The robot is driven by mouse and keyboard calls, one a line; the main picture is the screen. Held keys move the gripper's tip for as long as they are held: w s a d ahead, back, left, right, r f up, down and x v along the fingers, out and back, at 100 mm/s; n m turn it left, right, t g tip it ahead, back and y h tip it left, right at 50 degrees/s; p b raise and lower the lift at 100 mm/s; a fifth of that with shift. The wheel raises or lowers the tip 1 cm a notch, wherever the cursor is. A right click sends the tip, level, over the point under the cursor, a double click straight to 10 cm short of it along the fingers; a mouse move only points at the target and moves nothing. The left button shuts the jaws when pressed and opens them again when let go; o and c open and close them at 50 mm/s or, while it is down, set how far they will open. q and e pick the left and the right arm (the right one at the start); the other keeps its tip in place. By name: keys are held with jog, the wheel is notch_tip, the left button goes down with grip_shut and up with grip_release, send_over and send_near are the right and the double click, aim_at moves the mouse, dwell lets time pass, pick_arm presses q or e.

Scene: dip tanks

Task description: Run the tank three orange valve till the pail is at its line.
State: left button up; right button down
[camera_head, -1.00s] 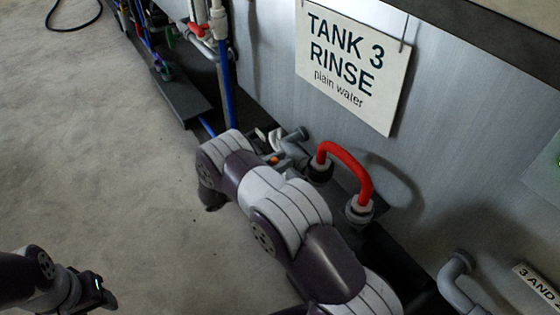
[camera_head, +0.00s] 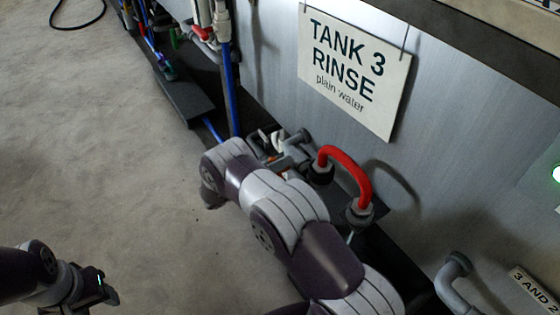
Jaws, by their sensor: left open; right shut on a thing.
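The tank 3 sign (camera_head: 355,75) hangs on the grey tank wall. A small patch of the orange valve (camera_head: 277,160) shows low by the wall, beside a grey pipe stub (camera_head: 301,136). My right arm reaches in from the lower right to this spot and covers most of the valve. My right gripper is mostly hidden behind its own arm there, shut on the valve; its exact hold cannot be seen. My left gripper (camera_head: 108,293) is open and empty above the floor at the lower left. No pail, line or water stream is visible.
A red hose loop (camera_head: 347,166) joins two fittings close to the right arm. Blue and white pipes (camera_head: 228,90) and a dark low platform (camera_head: 186,100) stand farther along the wall. A grey elbow pipe (camera_head: 452,280) juts out at lower right.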

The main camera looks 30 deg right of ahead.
jog(key=shift+f, duration=0.1)
dwell(0.4)
jog(key=c, duration=1)
grip_release()
jog(key=shift+o, duration=0.2)
jog(key=shift+a, duration=0.15)
jog(key=a+p, duration=0.1)
jog(key=a, duration=1.1)
jog(key=shift+s+a+p, duration=0.25)
jog(key=shift+s+p, duration=0.15)
jog(key=shift+s, duration=0.05)
